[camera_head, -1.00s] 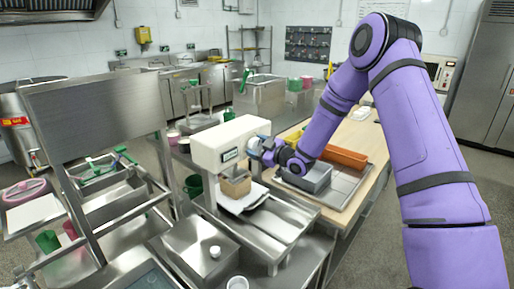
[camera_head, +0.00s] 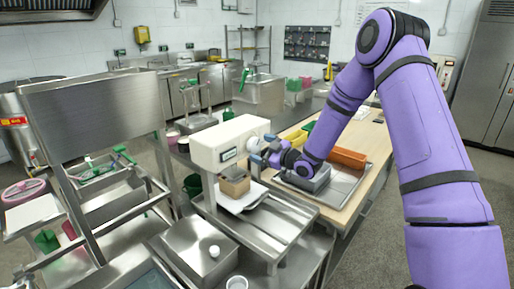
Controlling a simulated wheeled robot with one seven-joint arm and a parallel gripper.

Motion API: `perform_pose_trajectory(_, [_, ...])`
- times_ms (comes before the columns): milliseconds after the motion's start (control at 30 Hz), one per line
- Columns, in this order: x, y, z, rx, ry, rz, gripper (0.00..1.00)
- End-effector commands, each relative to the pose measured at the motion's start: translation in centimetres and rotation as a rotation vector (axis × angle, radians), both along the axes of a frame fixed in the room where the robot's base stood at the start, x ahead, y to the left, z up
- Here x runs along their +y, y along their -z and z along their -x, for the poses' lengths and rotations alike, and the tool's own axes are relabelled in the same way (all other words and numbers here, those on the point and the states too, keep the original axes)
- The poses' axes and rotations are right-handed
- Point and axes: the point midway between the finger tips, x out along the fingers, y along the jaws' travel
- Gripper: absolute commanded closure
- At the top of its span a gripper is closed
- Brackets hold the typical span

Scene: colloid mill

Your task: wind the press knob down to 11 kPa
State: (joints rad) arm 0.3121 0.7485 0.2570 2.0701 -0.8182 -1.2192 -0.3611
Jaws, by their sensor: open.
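The press is a white box-shaped head (camera_head: 222,140) with a small dark-framed display (camera_head: 228,155) on its front; the reading is too small to make out. A pale round knob (camera_head: 254,144) shows at the right end of the head. Under the head, a brown block (camera_head: 235,183) sits on a white plate (camera_head: 250,198). My gripper (camera_head: 266,152) is open, just right of the knob, with a small gap or light contact that I cannot tell apart. My purple arm reaches in from the right.
A steel box with a white knob (camera_head: 214,251) stands in front of the press. A steel rack (camera_head: 95,110) is at the left.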

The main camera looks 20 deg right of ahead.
Motion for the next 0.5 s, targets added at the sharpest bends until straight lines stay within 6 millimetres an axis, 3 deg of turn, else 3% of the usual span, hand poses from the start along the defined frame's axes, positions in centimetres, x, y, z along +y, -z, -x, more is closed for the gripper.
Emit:
perform_pose_trajectory(300, [-3.6, 0.0, 4.7, 0.0, 0.002, 0.0, 0.1])
perform_pose_trajectory(500, [-4.7, 0.0, 6.2, 0.0, 0.001, 0.0, 0.1])
